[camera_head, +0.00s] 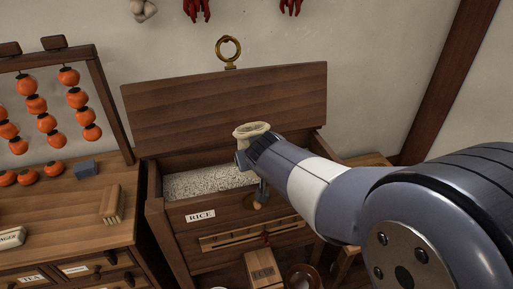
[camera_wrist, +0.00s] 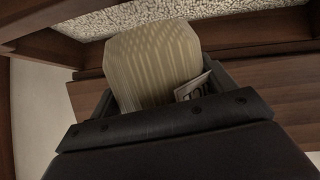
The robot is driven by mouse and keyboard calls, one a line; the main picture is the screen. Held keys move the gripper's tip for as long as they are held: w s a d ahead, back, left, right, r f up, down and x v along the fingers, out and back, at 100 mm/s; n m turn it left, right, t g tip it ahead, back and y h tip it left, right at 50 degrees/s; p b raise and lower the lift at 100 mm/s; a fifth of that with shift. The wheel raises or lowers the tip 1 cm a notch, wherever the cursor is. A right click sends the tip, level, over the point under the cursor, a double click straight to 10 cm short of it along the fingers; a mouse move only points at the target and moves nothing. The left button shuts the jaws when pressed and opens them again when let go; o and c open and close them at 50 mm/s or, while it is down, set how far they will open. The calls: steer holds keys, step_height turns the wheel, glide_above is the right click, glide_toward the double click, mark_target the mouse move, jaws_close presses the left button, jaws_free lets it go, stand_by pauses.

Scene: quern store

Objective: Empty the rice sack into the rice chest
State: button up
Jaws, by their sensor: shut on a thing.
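The rice chest (camera_head: 185,218) stands open with its lid (camera_head: 225,105) raised against the wall. A white RICE label is on its front. Pale rice (camera_head: 205,182) shows inside; it also shows along the top of the wrist view (camera_wrist: 140,16). My gripper (camera_head: 252,150) is over the right part of the chest opening, shut on the cream sack (camera_wrist: 155,62). In the head view only the sack's oval end (camera_head: 252,129) shows above the gripper; the rest is hidden. A printed tag (camera_wrist: 193,87) is beside the sack. I see no falling grains.
A drawer cabinet (camera_head: 70,215) at left holds orange fruits, a blue block (camera_head: 87,170) and a brush (camera_head: 111,204). More fruits hang from a wooden frame (camera_head: 108,95). A labelled wooden box (camera_head: 263,274) is in front of the chest.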

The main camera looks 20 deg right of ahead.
steer(key=shift+s+d+r+n+g+h+p, duration=0.2)
steer(key=shift+g+p, duration=0.35)
steer(key=shift+p, duration=1.1)
steer(key=shift+s+a+n+g+h+p, duration=0.2)
steer(key=shift+g+p, duration=0.3)
steer(key=shift+p, duration=1.1)
steer(key=shift+s+d+r+g+h+p, duration=0.1)
steer(key=shift+s+d+g+p, duration=0.3)
steer(key=shift+p, duration=1.25)
steer(key=g+p, duration=0.1)
steer(key=p, duration=0.1)
steer(key=g+p, duration=0.2)
steer(key=shift+s+a+f+h+p, duration=0.1)
steer(key=shift+f+h+p, duration=0.1)
steer(key=shift+h+p, duration=0.15)
steer(key=shift+f+n+g+p, duration=0.1)
steer(key=shift+n+g+p, duration=0.3)
steer(key=shift+p, duration=0.5)
steer(key=shift+f+g+h, duration=0.45)
steer(key=shift+f+g, duration=0.1)
steer(key=shift+g, duration=0.6)
steer(key=shift+f+n+g+h, duration=0.25)
steer(key=shift+n+g+h, duration=0.05)
steer(key=shift+g, duration=0.4)
steer(key=shift+b, duration=0.3)
